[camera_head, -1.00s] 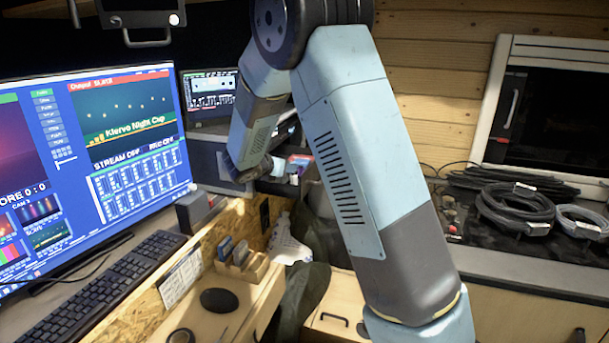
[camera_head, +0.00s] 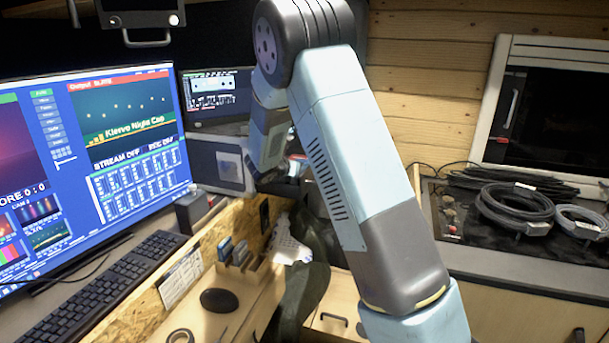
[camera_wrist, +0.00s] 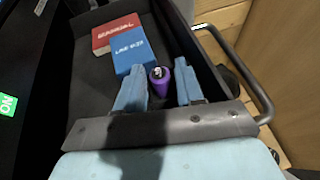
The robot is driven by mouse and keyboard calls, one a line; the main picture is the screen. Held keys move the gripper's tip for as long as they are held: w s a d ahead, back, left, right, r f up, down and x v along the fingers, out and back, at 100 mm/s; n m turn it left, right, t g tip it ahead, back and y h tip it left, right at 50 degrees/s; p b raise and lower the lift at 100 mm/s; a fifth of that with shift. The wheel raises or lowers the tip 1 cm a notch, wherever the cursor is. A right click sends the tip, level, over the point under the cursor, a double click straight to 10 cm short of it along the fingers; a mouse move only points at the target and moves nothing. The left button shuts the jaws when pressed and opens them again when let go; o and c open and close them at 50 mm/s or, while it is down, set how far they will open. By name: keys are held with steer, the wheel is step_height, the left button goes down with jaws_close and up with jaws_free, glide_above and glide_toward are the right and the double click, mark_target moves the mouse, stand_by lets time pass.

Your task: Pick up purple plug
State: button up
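The purple plug (camera_wrist: 160,82) stands in a dark tray (camera_wrist: 88,75) in the wrist view, its metal end facing the camera. My gripper (camera_wrist: 161,66) has its two blue fingers on either side of the plug, with a narrow gap showing at each side. The fingers are apart and do not look closed on it. In the head view the arm reaches to the back of the van; the fingertips and the plug are hidden or too small to make out there.
Red (camera_wrist: 116,33) and blue (camera_wrist: 132,54) boxes lie in the tray just beyond the fingers. In the head view, a monitor (camera_head: 140,120) stands left and coiled cables (camera_head: 515,208) lie right.

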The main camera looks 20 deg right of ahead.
jaws_close()
stand_by(0.3)
